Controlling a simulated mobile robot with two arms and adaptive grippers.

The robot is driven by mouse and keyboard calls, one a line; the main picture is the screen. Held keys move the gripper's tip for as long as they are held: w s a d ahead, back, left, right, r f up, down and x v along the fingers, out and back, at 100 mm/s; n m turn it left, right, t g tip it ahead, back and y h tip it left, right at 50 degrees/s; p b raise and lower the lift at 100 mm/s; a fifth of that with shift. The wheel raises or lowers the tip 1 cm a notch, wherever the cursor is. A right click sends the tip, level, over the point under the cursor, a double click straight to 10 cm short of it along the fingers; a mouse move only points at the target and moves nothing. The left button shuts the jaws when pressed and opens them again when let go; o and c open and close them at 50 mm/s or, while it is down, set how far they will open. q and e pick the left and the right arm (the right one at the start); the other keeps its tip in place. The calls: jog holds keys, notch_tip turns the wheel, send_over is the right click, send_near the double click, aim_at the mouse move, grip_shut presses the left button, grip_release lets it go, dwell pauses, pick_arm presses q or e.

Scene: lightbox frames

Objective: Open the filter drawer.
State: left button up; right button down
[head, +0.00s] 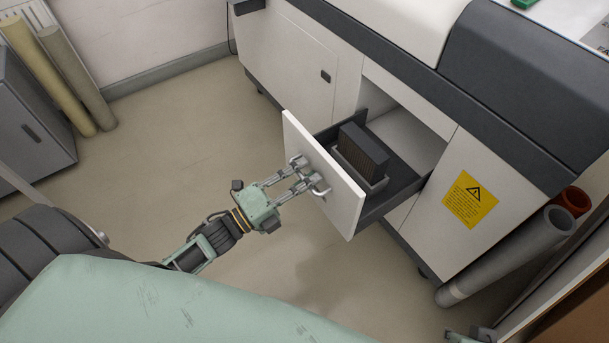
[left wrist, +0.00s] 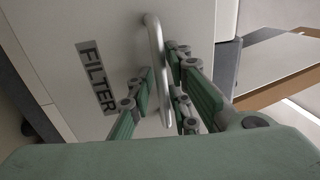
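The filter drawer (head: 345,210) stands pulled out from the white machine, its white front panel well clear of the cabinet. A dark, box-shaped filter (head: 364,150) sits in a grey holder inside it. My left gripper (head: 310,180) is at the drawer's front. In the left wrist view, its fingers (left wrist: 160,68) lie on both sides of the upright metal handle (left wrist: 155,40) and look closed on it. The FILTER label (left wrist: 96,77) is left of the handle. At the bottom edge of the head view, a green and grey part, apparently my right gripper (head: 470,335), is mostly cut off.
The white machine (head: 290,60) fills the back right, with a yellow warning sign (head: 470,200). A grey tube (head: 510,255) leans at right. Rolls (head: 45,75) and a grey cabinet (head: 30,125) stand at left. The floor (head: 190,130) left of the drawer is clear.

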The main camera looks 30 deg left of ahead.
pick_arm(q)
jog(key=v, duration=1.2)
dwell(0.4)
